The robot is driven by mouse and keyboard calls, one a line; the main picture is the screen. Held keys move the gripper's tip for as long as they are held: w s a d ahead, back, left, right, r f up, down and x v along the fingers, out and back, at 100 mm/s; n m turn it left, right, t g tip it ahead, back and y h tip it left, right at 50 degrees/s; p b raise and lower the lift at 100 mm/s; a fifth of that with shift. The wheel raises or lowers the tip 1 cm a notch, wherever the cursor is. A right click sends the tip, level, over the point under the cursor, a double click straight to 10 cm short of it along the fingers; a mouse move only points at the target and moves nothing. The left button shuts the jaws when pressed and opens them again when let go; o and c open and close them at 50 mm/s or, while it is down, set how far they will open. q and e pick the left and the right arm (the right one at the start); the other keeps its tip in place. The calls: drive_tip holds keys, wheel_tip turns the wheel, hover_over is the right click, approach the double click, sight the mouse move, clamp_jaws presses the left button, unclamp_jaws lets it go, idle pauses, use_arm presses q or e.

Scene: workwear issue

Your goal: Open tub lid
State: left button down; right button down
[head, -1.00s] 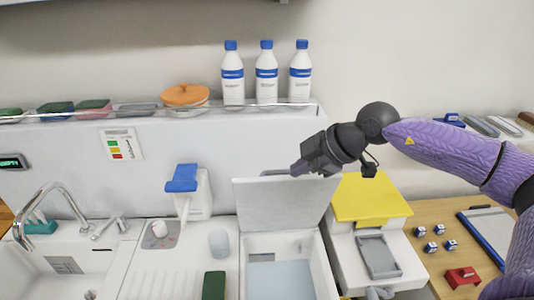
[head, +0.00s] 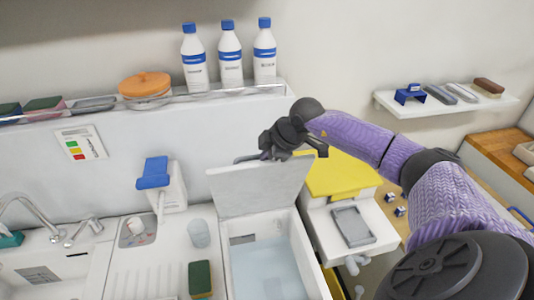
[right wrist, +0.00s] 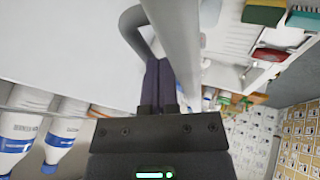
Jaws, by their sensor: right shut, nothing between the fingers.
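The tub lid (head: 258,190) is a white panel standing raised, nearly upright, at the back edge of the white tub (head: 318,270). The tub is open and pale blue water (head: 268,272) shows inside. A grey handle (head: 246,157) shows at the lid's top edge. My right gripper (head: 267,154) is at that top edge, shut and empty. In the right wrist view its dark fingers (right wrist: 158,85) are together beside the grey curved handle (right wrist: 134,22) and the lid's edge; whether they touch is unclear. My left gripper is not in view.
Left of the tub are a drainboard with a cup (head: 199,233), a green sponge (head: 201,279) and a blue-topped dispenser (head: 153,174). A yellow-topped box (head: 340,174) stands right of the tub. Bottles (head: 230,55) stand on the ledge behind.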

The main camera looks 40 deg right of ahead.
drive_tip(key=shift+w, duration=0.1)
drive_tip(key=shift+w+d+r, duration=0.1)
drive_tip(key=shift+w+d, duration=0.1)
drive_tip(key=w+d+b, duration=0.1)
drive_tip(key=w+d, duration=0.2)
drive_tip(key=w, duration=0.2)
drive_tip(key=shift+w+r, duration=0.3)
drive_tip(key=shift+r, duration=0.3)
